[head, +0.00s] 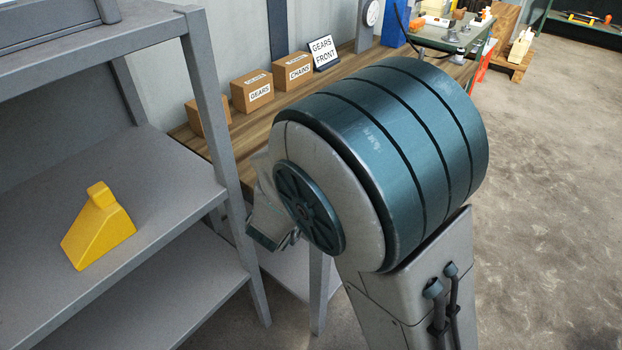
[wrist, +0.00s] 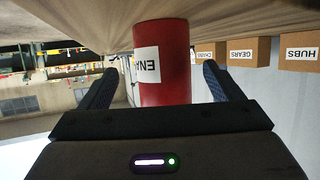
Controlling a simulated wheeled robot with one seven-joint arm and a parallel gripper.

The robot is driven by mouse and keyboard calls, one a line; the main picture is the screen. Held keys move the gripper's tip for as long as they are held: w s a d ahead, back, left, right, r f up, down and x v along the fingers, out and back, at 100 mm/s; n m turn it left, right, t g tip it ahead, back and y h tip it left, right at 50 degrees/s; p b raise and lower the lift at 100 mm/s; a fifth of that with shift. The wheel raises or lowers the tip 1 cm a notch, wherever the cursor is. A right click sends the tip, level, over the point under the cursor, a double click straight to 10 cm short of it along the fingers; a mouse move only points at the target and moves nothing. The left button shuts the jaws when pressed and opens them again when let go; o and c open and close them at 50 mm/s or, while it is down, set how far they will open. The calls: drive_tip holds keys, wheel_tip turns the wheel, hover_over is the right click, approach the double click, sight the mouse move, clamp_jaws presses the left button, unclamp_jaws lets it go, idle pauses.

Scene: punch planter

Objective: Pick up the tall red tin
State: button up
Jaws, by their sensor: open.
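The tall red tin (wrist: 175,90) shows in the wrist view, which is upside down. It stands upright on the wooden top (wrist: 80,55) and has a white label with partly visible letters "ENA". My gripper (wrist: 159,70) is open, with one dark finger to each side of the tin in the picture. Gaps show between the tin and both fingers, so neither is seen touching it. The tin's upper end is cut off by the gripper body. I cannot tell how deep the tin is between the fingers. In the head view the tin is hidden, with my arm across the bench.
A grey shelf (head: 165,195) with a yellow wedge-shaped object (head: 97,232) is at left.

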drive_tip(key=shift+w+d+f, duration=0.15)
drive_tip(key=shift+w+f, duration=0.15)
drive_tip(key=shift+w, duration=0.3)
drive_tip(key=b+x, duration=0.1)
drive_tip(key=x, duration=0.1)
drive_tip(key=b+x, duration=0.1)
drive_tip(key=x, duration=0.1)
drive_tip(key=shift+w+f, duration=0.2)
drive_tip(key=shift+f, duration=0.1)
drive_tip(key=shift+w+b, duration=0.3)
drive_tip(key=c, duration=1.3)
drive_tip(key=shift+r, duration=0.1)
